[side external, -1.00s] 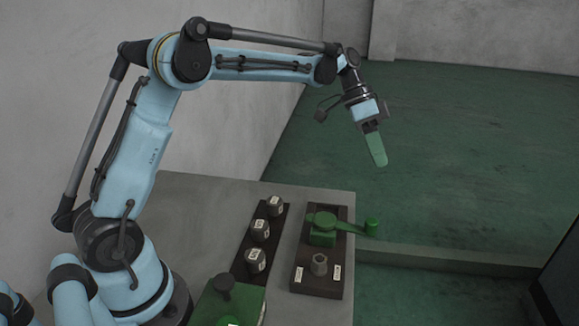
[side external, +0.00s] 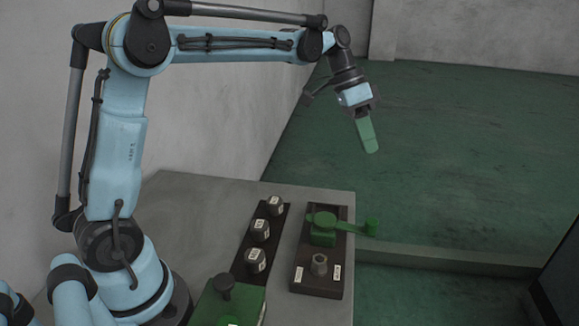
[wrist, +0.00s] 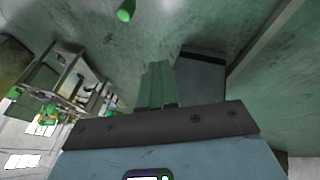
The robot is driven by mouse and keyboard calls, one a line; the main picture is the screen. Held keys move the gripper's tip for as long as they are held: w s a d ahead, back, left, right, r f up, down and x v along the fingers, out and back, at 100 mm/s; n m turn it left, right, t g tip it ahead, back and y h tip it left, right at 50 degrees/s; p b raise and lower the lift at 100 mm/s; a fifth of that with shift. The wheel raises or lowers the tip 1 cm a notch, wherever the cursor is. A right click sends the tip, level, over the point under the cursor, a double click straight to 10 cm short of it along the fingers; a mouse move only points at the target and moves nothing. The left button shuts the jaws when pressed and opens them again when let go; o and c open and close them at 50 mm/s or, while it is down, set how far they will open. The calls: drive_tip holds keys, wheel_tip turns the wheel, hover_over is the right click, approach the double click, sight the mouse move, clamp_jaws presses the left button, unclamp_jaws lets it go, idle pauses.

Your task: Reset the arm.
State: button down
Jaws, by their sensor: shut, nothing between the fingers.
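My arm is light blue with dark joints and reaches out to the right above the grey bench in the side external view. My gripper (side external: 368,136) has green fingers, closed together with nothing between them. It hangs in the air, tilted downward, above and to the right of the bench and clear of everything on it. In the wrist view the green fingers (wrist: 156,84) show beyond the dark gripper body, pointing at the floor.
The grey bench (side external: 190,190) holds a dark plate with a green crank handle (side external: 345,225) and a grey socket (side external: 319,264). Several labelled knobs (side external: 259,230) stand on a dark strip beside it. A green box (side external: 240,300) is at the front. Green floor (side external: 460,160) lies open to the right.

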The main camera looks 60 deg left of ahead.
drive_tip(key=s+a+f+n+t+y, duration=0.1)
drive_tip(key=s+f+n+t+y, duration=0.1)
drive_tip(key=s, duration=0.7)
drive_tip(key=s+a+f+n+t+y, duration=0.1)
drive_tip(key=s+f+n+t+y, duration=0.2)
drive_tip(key=s, duration=0.6)
drive_tip(key=shift+f+n+t, duration=0.3)
drive_tip(key=shift+f+n, duration=0.2)
drive_tip(key=shift+n, duration=0.2)
